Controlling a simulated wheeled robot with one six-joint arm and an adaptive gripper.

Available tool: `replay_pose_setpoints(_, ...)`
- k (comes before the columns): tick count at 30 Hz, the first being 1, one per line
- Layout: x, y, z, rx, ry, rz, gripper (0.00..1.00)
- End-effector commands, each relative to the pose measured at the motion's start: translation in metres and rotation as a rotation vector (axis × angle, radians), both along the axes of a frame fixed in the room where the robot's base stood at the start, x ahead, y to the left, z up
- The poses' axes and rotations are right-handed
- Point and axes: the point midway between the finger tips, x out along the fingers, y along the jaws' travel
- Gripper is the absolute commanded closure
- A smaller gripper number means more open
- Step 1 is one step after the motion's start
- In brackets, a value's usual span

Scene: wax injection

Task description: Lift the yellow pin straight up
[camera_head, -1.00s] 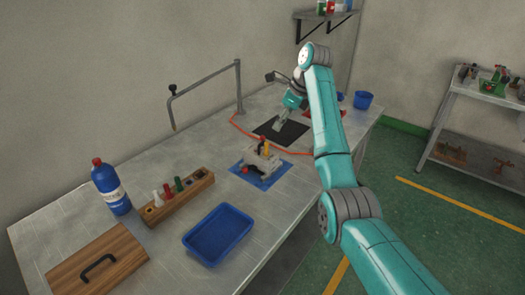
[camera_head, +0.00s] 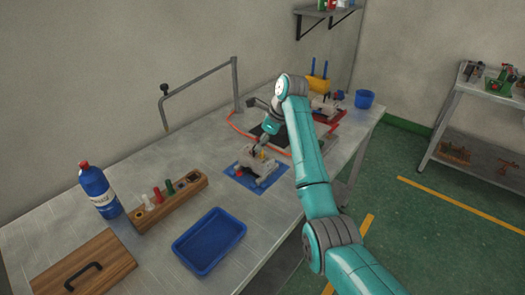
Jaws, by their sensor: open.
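The yellow pin (camera_head: 262,155) shows as a small yellow spot at the top of a grey mold block (camera_head: 250,162). The block sits on a blue mat (camera_head: 240,178) in the middle of the bench. My gripper (camera_head: 258,146) points down at the top of the block, close to the yellow pin. Its fingers are open. They are small and partly blend with the block, so I cannot tell whether they are around the pin or beside it.
A wooden rack (camera_head: 188,194) with white, red and green pins stands left of the mat. A blue tray (camera_head: 208,240) lies in front. A blue bottle (camera_head: 97,192) stands at left. A black mat (camera_head: 280,137), red tray (camera_head: 334,116) and blue bin (camera_head: 364,98) are behind.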

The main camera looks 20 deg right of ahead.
Motion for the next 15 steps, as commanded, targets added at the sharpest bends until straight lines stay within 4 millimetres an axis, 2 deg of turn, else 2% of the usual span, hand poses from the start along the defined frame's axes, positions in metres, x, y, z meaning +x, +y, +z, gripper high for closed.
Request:
replay_pose_setpoints(2,0.0001,-0.0002,0.0004,0.000,0.000,0.000,0.55)
replay_pose_setpoints(6,0.0001,-0.0004,0.0003,0.000,0.000,0.000,0.87)
replay_pose_setpoints(8,0.0001,-0.0004,0.0004,0.000,0.000,0.000,1.00)
replay_pose_setpoints(15,0.0001,-0.0004,0.0004,0.000,0.000,0.000,1.00)
